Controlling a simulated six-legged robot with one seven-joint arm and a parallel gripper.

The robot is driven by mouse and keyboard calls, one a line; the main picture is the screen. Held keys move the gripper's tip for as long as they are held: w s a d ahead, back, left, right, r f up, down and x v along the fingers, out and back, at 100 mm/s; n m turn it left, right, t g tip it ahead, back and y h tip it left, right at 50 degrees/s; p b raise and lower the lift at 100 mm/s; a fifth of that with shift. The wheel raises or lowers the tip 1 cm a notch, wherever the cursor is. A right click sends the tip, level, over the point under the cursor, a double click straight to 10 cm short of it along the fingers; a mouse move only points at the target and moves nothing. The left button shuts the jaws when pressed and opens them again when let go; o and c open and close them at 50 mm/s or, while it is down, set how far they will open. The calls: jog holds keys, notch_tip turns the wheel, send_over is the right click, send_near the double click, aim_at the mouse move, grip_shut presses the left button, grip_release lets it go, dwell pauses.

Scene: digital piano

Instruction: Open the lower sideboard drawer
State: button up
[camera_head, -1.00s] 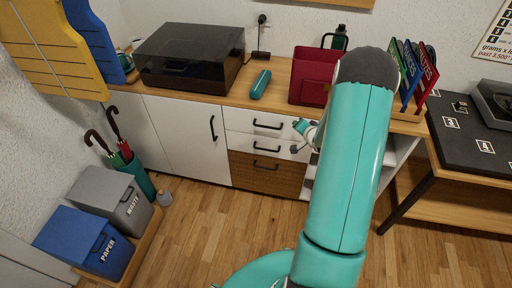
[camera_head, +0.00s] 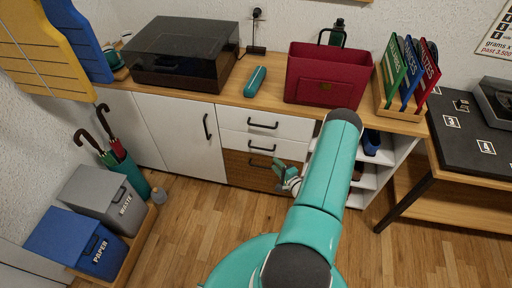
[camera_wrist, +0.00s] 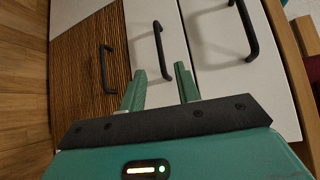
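The sideboard (camera_head: 185,127) has white fronts, and its lower drawer (camera_head: 243,171) has a brown woven-looking front. All its drawers look closed. The lower drawer's black bar handle (camera_wrist: 107,68) shows in the wrist view, left of my fingers. The white middle drawer above it has a black handle (camera_head: 261,147), which also shows in the wrist view (camera_wrist: 160,50) just beyond my fingertips. My gripper (camera_head: 287,174) is in front of the lower drawer's right part in the head view. In the wrist view my gripper (camera_wrist: 161,80) is open, with nothing between its fingers.
Another black handle (camera_wrist: 247,30) belongs to the top white drawer. Open shelves (camera_head: 360,181) stand right of the drawers. A red bag (camera_head: 327,78) and a teal case (camera_head: 255,81) are on top. Bins (camera_head: 102,200) stand at left. The wooden floor before the drawers is clear.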

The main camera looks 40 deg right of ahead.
jog(key=w, duration=0.4)
jog(key=w+d+f, duration=0.1)
jog(key=w, duration=0.3)
jog(key=w+d+f, duration=0.1)
jog(key=w, duration=0.4)
jog(key=shift+c, duration=0.3)
grip_shut()
